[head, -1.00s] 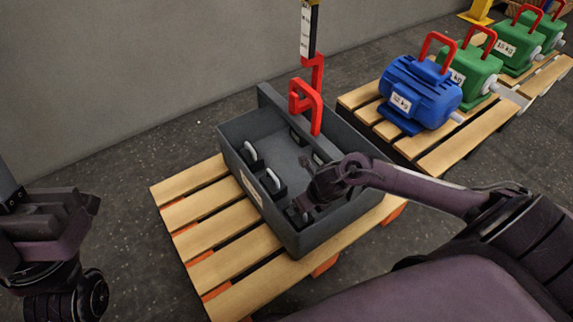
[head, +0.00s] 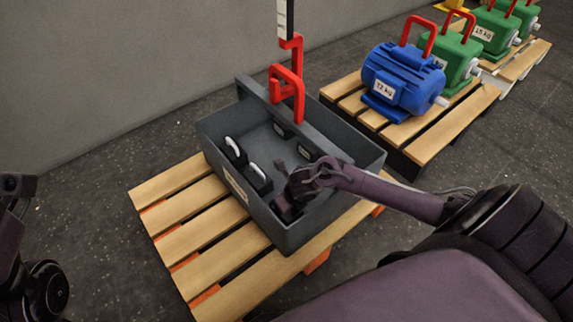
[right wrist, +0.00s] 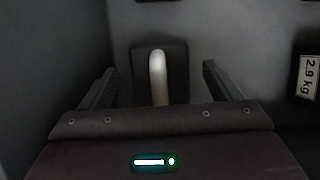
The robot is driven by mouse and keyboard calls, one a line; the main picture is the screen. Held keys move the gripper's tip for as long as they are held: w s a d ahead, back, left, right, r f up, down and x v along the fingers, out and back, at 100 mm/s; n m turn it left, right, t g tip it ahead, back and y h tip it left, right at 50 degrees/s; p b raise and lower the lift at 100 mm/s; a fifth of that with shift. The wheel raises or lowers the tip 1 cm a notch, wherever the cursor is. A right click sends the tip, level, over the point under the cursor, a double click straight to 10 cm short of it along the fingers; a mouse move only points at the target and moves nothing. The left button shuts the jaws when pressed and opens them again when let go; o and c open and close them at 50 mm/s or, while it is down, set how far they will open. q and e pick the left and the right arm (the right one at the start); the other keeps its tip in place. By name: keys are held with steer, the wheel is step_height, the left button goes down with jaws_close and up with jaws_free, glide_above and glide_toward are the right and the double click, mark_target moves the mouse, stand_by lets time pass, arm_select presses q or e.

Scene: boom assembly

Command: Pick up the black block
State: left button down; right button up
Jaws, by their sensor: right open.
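Several black blocks lie in a dark grey crate (head: 285,238); two with pale handles (head: 232,149) (head: 259,179) stand at its left side. My right gripper (head: 279,187) is down inside the crate, near its front right. In the right wrist view a black block (right wrist: 139,70) with a pale upright handle (right wrist: 158,75) shows between the open fingers of my right gripper (right wrist: 158,85). The fingers are apart from the handle on both sides. My left arm shows only partly at the left edge, and its jaws cannot be made out.
The crate stands on a wooden pallet (head: 165,212), with a red hook (head: 289,85) hanging over its crossbar (head: 262,92). A blue motor (head: 402,82) and green motors (head: 455,60) stand on pallets behind to the right. A 2.9 kg label (right wrist: 308,77) shows at the right.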

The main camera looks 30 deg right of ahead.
steer(key=shift+c, duration=0.3)
jaws_close()
steer(key=shift+w+r, duration=0.3)
